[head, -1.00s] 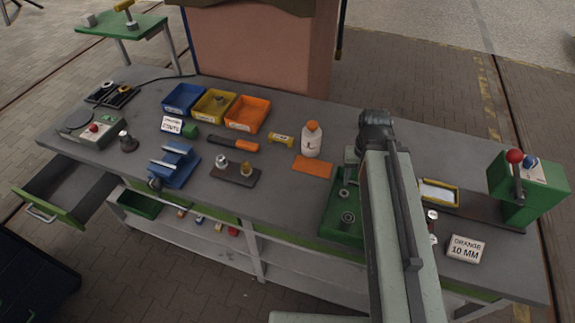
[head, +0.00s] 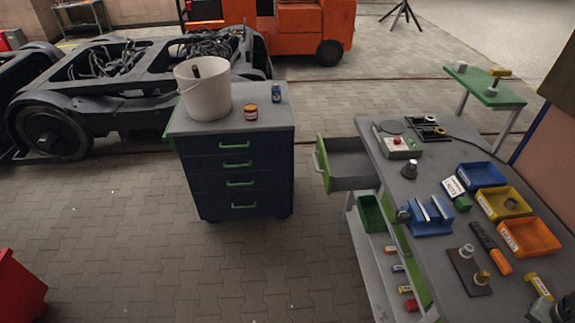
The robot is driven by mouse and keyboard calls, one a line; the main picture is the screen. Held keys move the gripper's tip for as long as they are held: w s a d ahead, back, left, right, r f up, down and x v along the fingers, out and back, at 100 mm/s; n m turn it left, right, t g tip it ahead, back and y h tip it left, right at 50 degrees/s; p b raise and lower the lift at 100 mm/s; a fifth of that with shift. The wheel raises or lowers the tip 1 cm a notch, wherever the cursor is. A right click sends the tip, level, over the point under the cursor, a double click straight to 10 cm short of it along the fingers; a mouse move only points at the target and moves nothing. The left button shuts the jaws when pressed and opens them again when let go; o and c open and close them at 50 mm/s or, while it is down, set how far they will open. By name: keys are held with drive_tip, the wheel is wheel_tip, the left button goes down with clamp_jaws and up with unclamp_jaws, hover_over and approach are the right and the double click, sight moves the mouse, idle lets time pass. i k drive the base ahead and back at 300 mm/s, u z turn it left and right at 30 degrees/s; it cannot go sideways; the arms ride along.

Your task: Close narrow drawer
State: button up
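The open drawer (head: 347,163) sticks out from the left end of the grey workbench (head: 440,250) in the head view. It has a green front (head: 321,164) with a pale handle on its outer face, and grey walls. It looks empty inside, and its far end runs under the bench top. No other drawer in view stands open. My gripper does not show; a small dark part at the bottom right edge may be my arm, but I cannot tell.
A dark blue drawer cabinet (head: 240,172) with a white bucket (head: 204,92) on top stands left of the open drawer, with a gap of paved floor between. A red box (head: 18,290) is at lower left. The floor in front is clear.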

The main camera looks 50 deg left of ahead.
sight(345, 164)
drive_tip(key=u, duration=1.65)
